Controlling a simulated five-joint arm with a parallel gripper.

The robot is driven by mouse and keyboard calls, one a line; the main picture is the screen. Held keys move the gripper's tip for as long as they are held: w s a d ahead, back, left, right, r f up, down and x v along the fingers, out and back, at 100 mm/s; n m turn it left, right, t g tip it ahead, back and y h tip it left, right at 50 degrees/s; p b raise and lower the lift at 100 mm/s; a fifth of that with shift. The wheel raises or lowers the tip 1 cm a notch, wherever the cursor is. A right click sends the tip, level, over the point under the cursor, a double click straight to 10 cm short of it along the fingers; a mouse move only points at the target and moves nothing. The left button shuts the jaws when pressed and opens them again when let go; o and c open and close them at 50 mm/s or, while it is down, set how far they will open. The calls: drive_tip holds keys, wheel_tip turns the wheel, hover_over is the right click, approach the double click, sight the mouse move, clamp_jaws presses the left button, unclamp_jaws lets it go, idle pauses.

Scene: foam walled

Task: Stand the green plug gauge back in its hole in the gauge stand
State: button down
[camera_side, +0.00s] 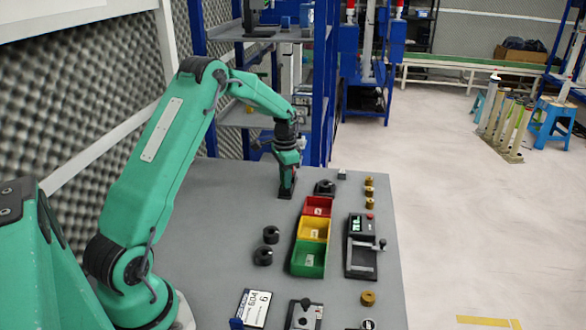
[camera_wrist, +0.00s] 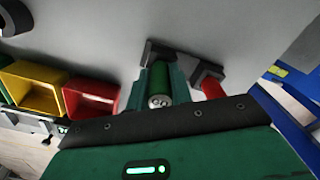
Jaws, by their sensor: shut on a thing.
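The green plug gauge (camera_wrist: 160,78) is held between the two jaws of my gripper (camera_wrist: 160,92) in the wrist view, its round marked end facing the camera. The dark gauge stand (camera_wrist: 153,47) is just beyond and around it, with a red plug gauge (camera_wrist: 211,86) beside the right jaw. In the side view my gripper (camera_side: 288,177) points down at the stand (camera_side: 286,194) near the table's far end. The gauge's lower end and the hole are hidden, so I cannot tell whether it is in the hole.
Red (camera_side: 317,206), yellow (camera_side: 313,229) and green (camera_side: 308,259) bins stand in a row nearer the camera. A device with a green display (camera_side: 358,228) is right of them. Black round parts (camera_side: 270,235) lie left, brass parts (camera_side: 369,181) right. Table left of the stand is clear.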

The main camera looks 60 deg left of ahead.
drive_tip(key=shift+f, duration=0.2)
drive_tip(key=c, duration=1.2)
unclamp_jaws()
drive_tip(key=shift+o, duration=0.2)
drive_tip(key=shift+r, duration=0.1)
drive_tip(key=shift+r, duration=3.8)
